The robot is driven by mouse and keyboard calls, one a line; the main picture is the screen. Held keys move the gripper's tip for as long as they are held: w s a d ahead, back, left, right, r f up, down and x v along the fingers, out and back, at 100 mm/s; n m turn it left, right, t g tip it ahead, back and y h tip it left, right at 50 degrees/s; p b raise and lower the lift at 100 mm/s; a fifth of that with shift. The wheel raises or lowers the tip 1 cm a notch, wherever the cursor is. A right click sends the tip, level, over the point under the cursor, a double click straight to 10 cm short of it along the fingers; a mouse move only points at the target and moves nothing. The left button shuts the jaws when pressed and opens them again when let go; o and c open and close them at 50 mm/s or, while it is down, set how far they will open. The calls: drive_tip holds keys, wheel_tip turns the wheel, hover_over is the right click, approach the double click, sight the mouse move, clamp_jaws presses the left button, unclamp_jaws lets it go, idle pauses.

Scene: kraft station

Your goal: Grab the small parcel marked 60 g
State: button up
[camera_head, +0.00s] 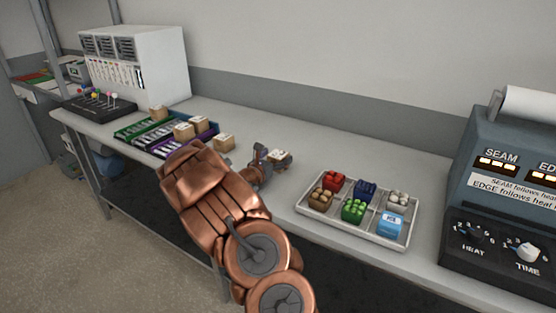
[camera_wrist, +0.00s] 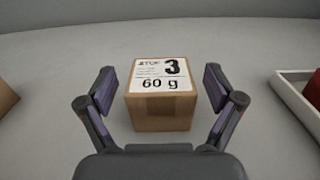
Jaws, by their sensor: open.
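The small parcel marked 60 g (camera_wrist: 161,94) is a brown box with a white label that also bears a large 3. It sits on the table, centred between the fingers of my gripper (camera_wrist: 160,102) in the wrist view. The fingers are open, with a gap on each side of the box. In the head view the parcel (camera_head: 279,156) is beside my gripper (camera_head: 264,160), partly hidden by it.
A white tray (camera_head: 309,210) with several coloured items lies to the right. Other brown parcels (camera_head: 224,142) and dark racks lie to the left. A blue-grey sealing machine (camera_head: 515,170) stands at far right. The table behind the parcel is clear.

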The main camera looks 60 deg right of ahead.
drive_tip(key=shift+d, duration=0.7)
drive_tip(key=shift+c, duration=0.2)
drive_tip(key=c, duration=1.2)
